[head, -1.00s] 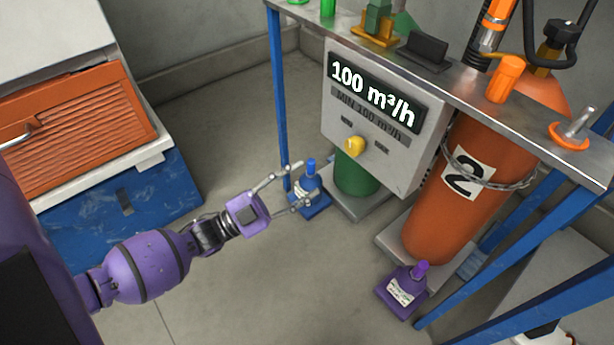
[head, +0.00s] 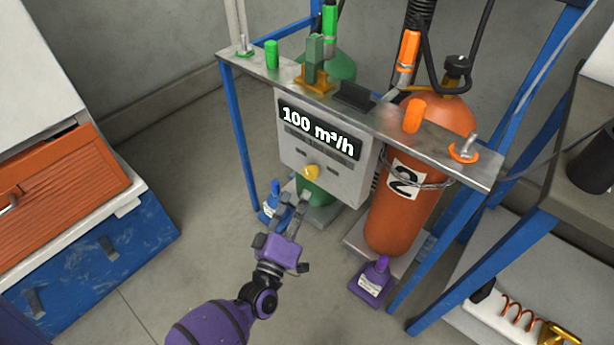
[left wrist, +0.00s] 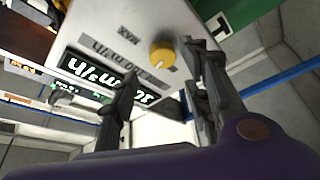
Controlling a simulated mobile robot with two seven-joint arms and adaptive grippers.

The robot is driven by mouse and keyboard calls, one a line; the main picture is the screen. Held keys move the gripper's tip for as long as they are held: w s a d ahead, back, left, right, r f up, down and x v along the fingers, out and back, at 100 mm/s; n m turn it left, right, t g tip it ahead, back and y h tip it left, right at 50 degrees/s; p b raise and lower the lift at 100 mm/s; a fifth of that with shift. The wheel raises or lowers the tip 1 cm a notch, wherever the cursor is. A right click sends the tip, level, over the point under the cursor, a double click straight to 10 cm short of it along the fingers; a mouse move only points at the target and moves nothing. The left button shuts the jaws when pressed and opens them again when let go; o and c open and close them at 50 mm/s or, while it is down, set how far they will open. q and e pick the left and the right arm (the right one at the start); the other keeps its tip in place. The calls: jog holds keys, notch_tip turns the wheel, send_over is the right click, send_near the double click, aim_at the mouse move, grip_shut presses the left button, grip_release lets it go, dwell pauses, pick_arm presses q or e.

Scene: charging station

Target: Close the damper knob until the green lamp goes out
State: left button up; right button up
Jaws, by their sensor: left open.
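The yellow damper knob (head: 311,172) sits low on the front of a grey box (head: 357,188) under the metal shelf. The box's lit display (head: 318,130) reads 100 m³/h. My left gripper (head: 294,199) is open just below and in front of the knob, apart from it. In the left wrist view the knob (left wrist: 163,54) appears between and beyond the two open fingers (left wrist: 158,62), with a "MAX" mark near it. I cannot pick out the green lamp with certainty. My right gripper is not in view.
An orange cylinder marked 2 (head: 402,215) stands right of the box. Blue posts (head: 242,140) support the shelf (head: 440,153). Open floor lies left.

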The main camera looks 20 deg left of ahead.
aim_at(310, 176)
pick_arm(q)
jog(key=x, duration=0.6)
jog(key=shift+w+r+b, duration=0.1)
jog(key=shift+w+b, duration=0.05)
jog(key=shift+b, duration=0.15)
jog(key=shift+w+r, duration=0.1)
jog(key=shift+w, duration=0.3)
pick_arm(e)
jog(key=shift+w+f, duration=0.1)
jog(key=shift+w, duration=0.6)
pick_arm(q)
jog(key=shift+c, duration=0.3)
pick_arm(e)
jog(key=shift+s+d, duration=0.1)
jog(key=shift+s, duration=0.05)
pick_arm(q)
jog(key=c, duration=1)
jog(key=shift+o, duration=0.2)
jog(key=shift+m, duration=0.4)
jog(key=shift+r, duration=0.1)
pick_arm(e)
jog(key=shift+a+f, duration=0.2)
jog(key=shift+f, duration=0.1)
